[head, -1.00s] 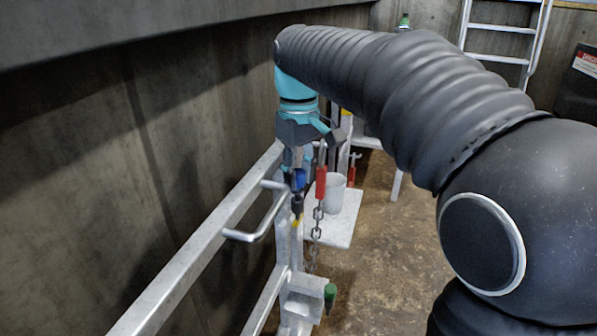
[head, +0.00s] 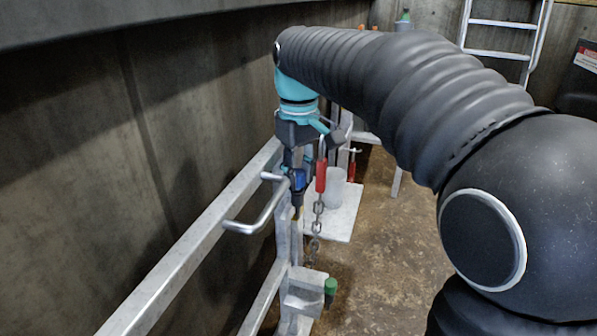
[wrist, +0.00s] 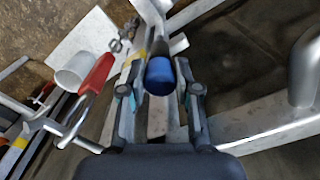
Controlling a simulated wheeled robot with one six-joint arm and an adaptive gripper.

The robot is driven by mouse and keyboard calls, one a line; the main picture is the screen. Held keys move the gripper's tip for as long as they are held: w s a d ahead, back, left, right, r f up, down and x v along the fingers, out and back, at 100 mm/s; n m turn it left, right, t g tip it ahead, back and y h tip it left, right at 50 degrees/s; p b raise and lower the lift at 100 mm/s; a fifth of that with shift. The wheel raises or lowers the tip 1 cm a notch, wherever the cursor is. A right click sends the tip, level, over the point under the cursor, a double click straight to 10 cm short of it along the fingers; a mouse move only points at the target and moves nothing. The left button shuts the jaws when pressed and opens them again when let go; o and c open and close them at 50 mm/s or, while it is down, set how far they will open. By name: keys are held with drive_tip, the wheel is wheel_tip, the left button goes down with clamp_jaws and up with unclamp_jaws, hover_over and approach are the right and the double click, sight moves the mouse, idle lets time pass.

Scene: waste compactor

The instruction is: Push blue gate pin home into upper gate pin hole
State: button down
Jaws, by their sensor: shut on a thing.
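My gripper (head: 295,160) points down over the metal gate's post and is shut on the blue gate pin (head: 299,179). The pin is upright, with a blue top and a dark section below. In the wrist view, the blue pin end (wrist: 160,76) sits between the two fingers of my gripper (wrist: 159,92). The pin's lower end is at a yellow-marked spot on the post (head: 296,238). The upper gate pin hole is hidden, so I cannot tell how deep the pin sits.
A bent gate handle (head: 262,215) stands close left of the pin. A red-handled hook on a chain (head: 321,176) hangs just right. A white cup (head: 335,188) stands on a pale plate (head: 341,225) behind. A green-topped pin (head: 330,287) is lower down. Open floor lies right.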

drive_tip(key=shift+f, duration=0.2)
drive_tip(key=c, duration=0.7)
unclamp_jaws()
drive_tip(key=shift+c, duration=0.2)
drive_tip(key=shift+c, duration=0.4)
drive_tip(key=shift+r, duration=0.1)
drive_tip(key=shift+r+p, duration=3.4)
drive_tip(key=shift+r, duration=0.05)
